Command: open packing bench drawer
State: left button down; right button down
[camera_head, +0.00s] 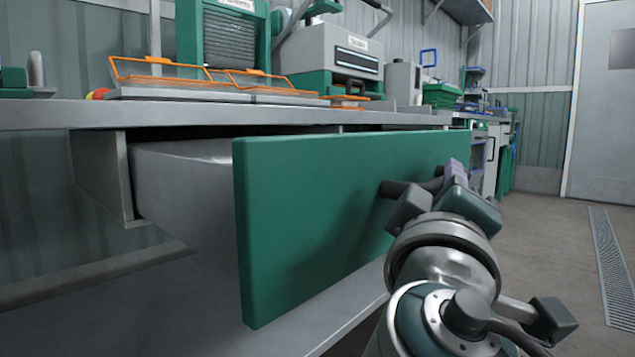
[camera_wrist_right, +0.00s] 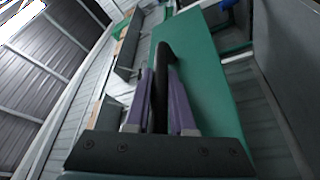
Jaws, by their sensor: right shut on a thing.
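The packing bench drawer (camera_head: 300,225) has a green front and grey sides. In the head view it stands well out from under the bench top (camera_head: 60,115), with its left side wall (camera_head: 185,190) showing. My right gripper (camera_head: 440,183) is at the dark bar handle (camera_head: 397,189) on the drawer front. In the right wrist view the purple fingers of the gripper (camera_wrist_right: 160,100) lie on both sides of the black handle (camera_wrist_right: 163,60), shut on it. The inside of the drawer is mostly hidden behind its front. My left gripper is not in view.
Orange-framed trays (camera_head: 215,80) and a grey and green machine (camera_head: 330,55) stand on the bench top. A lower shelf (camera_head: 200,310) lies under the drawer. Open floor (camera_head: 550,260) with a drain grate (camera_head: 612,265) is to the right, before a door (camera_head: 605,110).

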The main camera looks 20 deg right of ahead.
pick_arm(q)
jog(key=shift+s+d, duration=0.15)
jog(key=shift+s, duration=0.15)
pick_arm(e)
jog(key=shift+s+d, duration=0.15)
jog(key=shift+s, duration=0.2)
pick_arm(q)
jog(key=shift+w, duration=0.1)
pick_arm(e)
jog(key=c, duration=0.8)
grip_release()
jog(key=shift+o, duration=0.2)
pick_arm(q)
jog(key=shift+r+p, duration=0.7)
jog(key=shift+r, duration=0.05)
pick_arm(e)
jog(key=v, duration=1)
